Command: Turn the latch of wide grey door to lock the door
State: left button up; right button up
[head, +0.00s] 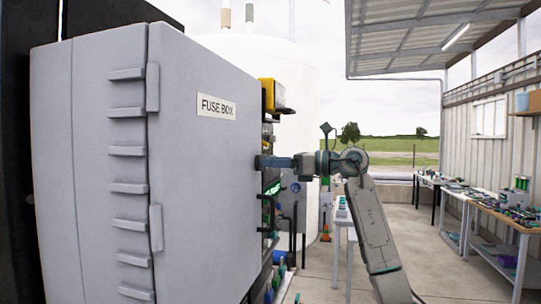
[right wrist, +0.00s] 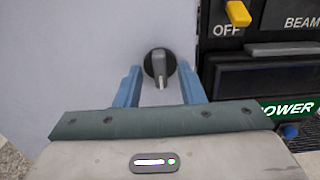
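The wide grey door (head: 205,190) of the fuse box fills the left of the head view and looks closed. Its latch (right wrist: 160,66) shows in the right wrist view as a round dark knob with a grey lever, which points down in that picture. My right gripper (head: 260,162) is at the door's right edge in the head view, where the latch is hidden. In the right wrist view my right gripper (right wrist: 159,72) is open, its blue fingers on either side of the latch with visible gaps. My left gripper is not in view.
Right of the door in the right wrist view is a dark panel with a yellow switch (right wrist: 237,14) and a green POWER label (right wrist: 286,110). A white tank (head: 300,80) stands behind the box. Workbenches (head: 500,216) line the right wall, with open floor before them.

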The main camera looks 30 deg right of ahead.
jog(key=shift+w+a, duration=0.25)
grip_shut()
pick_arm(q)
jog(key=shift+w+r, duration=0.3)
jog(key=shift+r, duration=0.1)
